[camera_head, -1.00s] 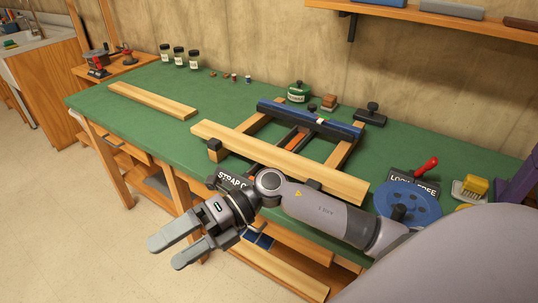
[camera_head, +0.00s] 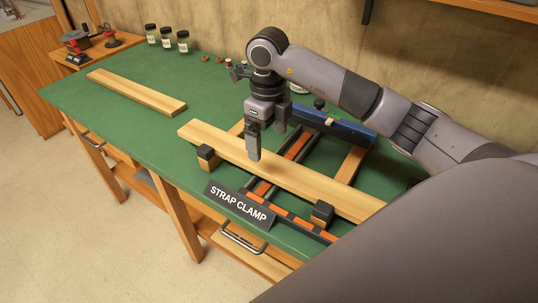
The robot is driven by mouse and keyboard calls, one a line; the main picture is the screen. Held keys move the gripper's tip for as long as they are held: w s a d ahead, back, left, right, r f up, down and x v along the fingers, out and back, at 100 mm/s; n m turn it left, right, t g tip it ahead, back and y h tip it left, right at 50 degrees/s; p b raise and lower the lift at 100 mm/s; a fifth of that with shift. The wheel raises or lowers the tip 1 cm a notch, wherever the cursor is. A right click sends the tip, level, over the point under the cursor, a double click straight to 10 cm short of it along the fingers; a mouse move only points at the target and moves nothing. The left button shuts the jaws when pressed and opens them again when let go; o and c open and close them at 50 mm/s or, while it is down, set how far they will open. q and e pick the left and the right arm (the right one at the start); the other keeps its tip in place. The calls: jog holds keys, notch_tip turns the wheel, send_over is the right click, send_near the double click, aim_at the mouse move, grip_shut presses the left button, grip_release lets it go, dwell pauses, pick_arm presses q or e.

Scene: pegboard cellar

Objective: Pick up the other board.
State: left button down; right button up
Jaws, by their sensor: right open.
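One pale wooden board (camera_head: 135,92) lies alone on the left of the green bench. Another pale board (camera_head: 310,180) lies across the strap clamp (camera_head: 292,218), which has dark rails, orange strips and a blue bar at the back. My right gripper (camera_head: 268,132) is open and empty, pointing down over the clamp's board, left of its middle. One finger shows in front of that board and the other toward its far side. I cannot tell how high the fingertips are above it. My left gripper is not in view.
A "STRAP CLAMP" sign (camera_head: 239,204) stands at the bench's front edge. Dark clamp blocks (camera_head: 208,158) stand along the board's near side. Several jars (camera_head: 167,37) stand at the back left. The green bench top (camera_head: 150,135) is clear between the boards.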

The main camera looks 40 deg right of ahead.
aim_at(270, 163)
jog(key=shift+s+d+f+p, duration=0.1)
jog(key=shift+f+p, duration=0.2)
jog(key=shift+f, duration=1.45)
jog(key=shift+s+f+p, duration=0.1)
jog(key=shift+f+p, duration=0.2)
jog(key=shift+f, duration=1.45)
jog(key=c, duration=1.3)
jog(key=shift+r, duration=0.1)
jog(key=shift+c, duration=0.4)
jog(key=shift+r, duration=0.1)
